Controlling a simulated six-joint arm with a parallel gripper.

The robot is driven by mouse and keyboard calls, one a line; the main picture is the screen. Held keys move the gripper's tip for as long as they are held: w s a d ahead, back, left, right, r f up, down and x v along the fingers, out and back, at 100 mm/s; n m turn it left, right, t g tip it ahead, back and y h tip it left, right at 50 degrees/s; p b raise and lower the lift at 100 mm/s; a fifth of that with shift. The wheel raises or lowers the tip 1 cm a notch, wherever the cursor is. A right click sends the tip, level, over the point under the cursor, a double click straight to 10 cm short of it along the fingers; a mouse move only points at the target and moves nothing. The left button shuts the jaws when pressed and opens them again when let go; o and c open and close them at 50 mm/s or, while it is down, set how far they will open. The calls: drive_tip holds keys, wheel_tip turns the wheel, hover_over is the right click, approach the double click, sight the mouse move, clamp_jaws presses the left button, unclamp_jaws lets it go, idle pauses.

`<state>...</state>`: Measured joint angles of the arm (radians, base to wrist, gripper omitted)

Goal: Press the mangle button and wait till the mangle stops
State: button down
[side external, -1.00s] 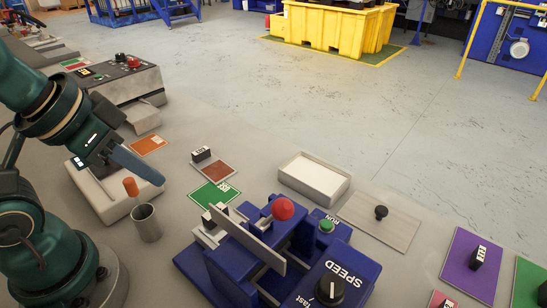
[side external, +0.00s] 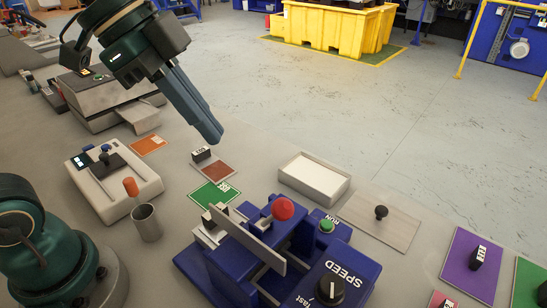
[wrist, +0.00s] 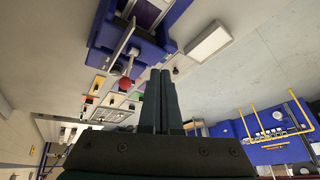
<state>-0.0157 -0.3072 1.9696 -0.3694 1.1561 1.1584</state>
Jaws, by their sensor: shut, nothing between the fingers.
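A blue machine (side external: 225,275) with a SPEED dial (side external: 330,289) stands at the front. A green RUN button (side external: 327,226) sits on its right part, and a red ball knob (side external: 283,208) stands to the button's left. I take this machine to be the mangle; I cannot tell whether its rollers turn. My gripper (side external: 214,138) is shut and empty, fingers slanting down to the right, in the air behind the machine and apart from the button. In the wrist view my fingers (wrist: 161,73) are together, with the blue machine (wrist: 150,48) beyond them.
A black-marked block (side external: 201,155) stands near my fingertips. A metal cup (side external: 147,224), a scale-like device (side external: 80,162) and a grey control box (side external: 115,100) are left.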

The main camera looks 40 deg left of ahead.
drive_tip(key=w+d+f+m+g+h, duration=0.2)
drive_tip(key=w+f+m, duration=0.1)
drive_tip(key=w, duration=0.3)
drive_tip(key=w+d+f+m+g+h, duration=0.2)
drive_tip(key=w+f+m, duration=0.1)
drive_tip(key=w, duration=0.3)
drive_tip(key=shift+w+d+f, duration=0.2)
drive_tip(key=shift+w+f, duration=0.1)
drive_tip(key=shift+w, duration=0.1)
approach(336, 233)
drive_tip(key=d, duration=0.1)
drive_tip(key=d+r, duration=0.1)
drive_tip(key=shift+s+d, duration=0.1)
drive_tip(key=shift+d, duration=0.2)
wheel_tip(336, 233, down, 3)
drive_tip(key=shift+d+f, duration=0.15)
drive_tip(key=shift+f, duration=0.7)
